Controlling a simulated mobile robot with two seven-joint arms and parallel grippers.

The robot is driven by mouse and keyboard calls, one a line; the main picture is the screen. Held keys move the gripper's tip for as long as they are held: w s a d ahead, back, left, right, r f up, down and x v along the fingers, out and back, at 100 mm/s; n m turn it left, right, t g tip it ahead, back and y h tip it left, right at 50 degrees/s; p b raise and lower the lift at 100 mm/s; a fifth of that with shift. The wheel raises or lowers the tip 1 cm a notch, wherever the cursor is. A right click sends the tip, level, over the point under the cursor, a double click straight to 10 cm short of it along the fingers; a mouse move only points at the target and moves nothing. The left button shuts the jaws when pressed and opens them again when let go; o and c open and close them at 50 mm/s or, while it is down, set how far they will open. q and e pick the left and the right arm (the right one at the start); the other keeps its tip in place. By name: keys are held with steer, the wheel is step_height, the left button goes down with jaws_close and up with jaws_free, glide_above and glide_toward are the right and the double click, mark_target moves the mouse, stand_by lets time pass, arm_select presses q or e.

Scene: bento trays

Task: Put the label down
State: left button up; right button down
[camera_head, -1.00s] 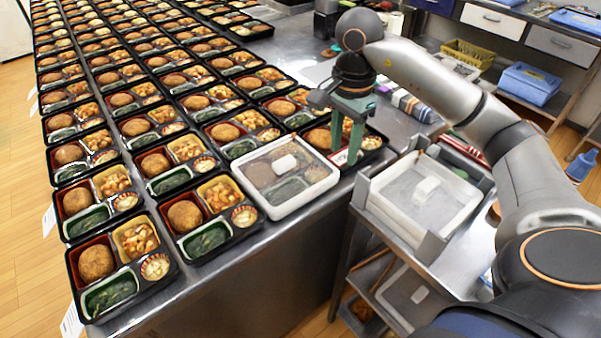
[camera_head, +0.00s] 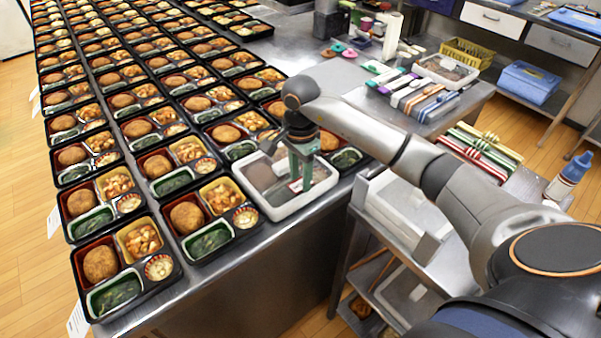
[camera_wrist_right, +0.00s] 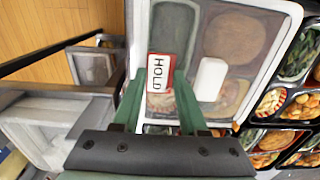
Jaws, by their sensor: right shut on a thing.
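The label (camera_wrist_right: 161,72) is a small red-and-white tag reading HOLD in the right wrist view. My right gripper (camera_head: 300,187) is shut on it, with a green finger at each side of the label. The gripper points down over a bento tray with a clear, white-rimmed lid (camera_head: 282,213) at the table's right edge. In the wrist view the label appears over the lid (camera_wrist_right: 272,6), beside its white handle (camera_wrist_right: 211,79). I cannot tell whether the label touches the lid. My left gripper is not in view.
Rows of open bento trays (camera_head: 127,272) fill the table to the left and behind. A steel cart (camera_head: 452,272) with a white-walled holder (camera_head: 365,190) stands to the right. Striped boxes and a tub (camera_head: 445,70) occupy the counter behind my right arm.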

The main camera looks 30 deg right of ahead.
mark_target(301, 184)
steer(key=shift+f, duration=0.15)
steer(key=shift+c, duration=2.2)
jaws_free()
steer(key=shift+r, duration=0.35)
step_height(301, 184, up, 12)
steer(key=shift+f, duration=0.15)
